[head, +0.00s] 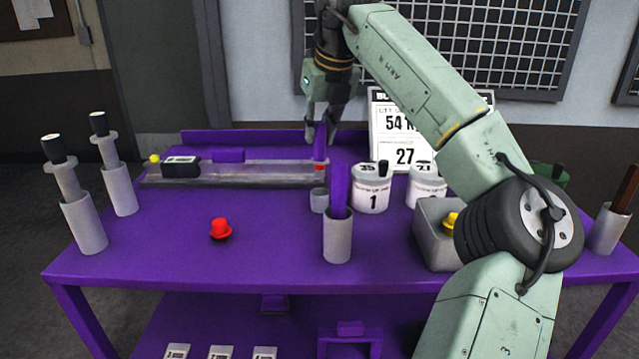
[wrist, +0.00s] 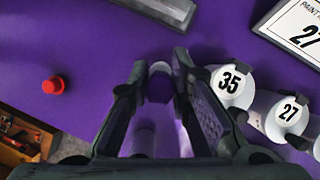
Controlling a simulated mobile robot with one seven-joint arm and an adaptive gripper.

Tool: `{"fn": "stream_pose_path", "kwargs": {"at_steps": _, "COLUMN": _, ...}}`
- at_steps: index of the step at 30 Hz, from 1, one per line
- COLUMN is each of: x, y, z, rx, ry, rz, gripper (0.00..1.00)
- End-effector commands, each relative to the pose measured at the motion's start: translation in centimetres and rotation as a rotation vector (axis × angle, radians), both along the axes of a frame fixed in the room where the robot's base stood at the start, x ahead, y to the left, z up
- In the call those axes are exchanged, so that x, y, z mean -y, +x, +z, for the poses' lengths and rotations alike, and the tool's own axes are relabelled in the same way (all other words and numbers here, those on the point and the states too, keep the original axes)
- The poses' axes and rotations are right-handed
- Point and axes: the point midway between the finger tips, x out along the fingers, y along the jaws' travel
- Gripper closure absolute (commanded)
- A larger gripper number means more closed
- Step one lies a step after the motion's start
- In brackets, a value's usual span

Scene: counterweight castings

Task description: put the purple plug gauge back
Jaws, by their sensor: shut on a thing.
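In the wrist view the gauge's purple end (wrist: 160,88) shows between the fingers. A taller grey holder (head: 337,243) with a purple piece (head: 338,190) in it stands nearer the front.
White numbered pots (head: 371,190) stand right of the cup, with a grey box (head: 434,240) bearing a yellow button. A long grey bar (head: 250,174) lies behind left. A red button (head: 221,230) sits front left. Two holders (head: 84,225) stand far left. The left front bench is mostly clear.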

Motion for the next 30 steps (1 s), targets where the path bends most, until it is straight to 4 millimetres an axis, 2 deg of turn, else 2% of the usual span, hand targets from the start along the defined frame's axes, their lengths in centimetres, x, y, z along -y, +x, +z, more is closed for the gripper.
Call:
{"fn": "stream_pose_path", "kwargs": {"at_steps": 3, "x": 0.0, "y": 0.0, "z": -2.0, "rx": 0.001, "ry": 0.001, "rz": 0.001, "gripper": 1.00}}
{"fn": "stream_pose_path", "kwargs": {"at_steps": 8, "x": 0.0, "y": 0.0, "z": -3.4, "rx": 0.000, "ry": 0.000, "rz": 0.000, "gripper": 1.00}}
{"fn": "stream_pose_path", "kwargs": {"at_steps": 15, "x": 0.0, "y": 0.0, "z": -6.4, "rx": 0.001, "ry": 0.001, "rz": -0.001, "gripper": 1.00}}
{"fn": "stream_pose_path", "kwargs": {"at_steps": 29, "x": 0.0, "y": 0.0, "z": -7.2, "rx": 0.001, "ry": 0.000, "rz": 0.000, "gripper": 1.00}}
{"fn": "stream_pose_path", "kwargs": {"at_steps": 30, "x": 0.0, "y": 0.0, "z": -7.2, "rx": 0.000, "ry": 0.000, "rz": 0.000, "gripper": 0.80}}
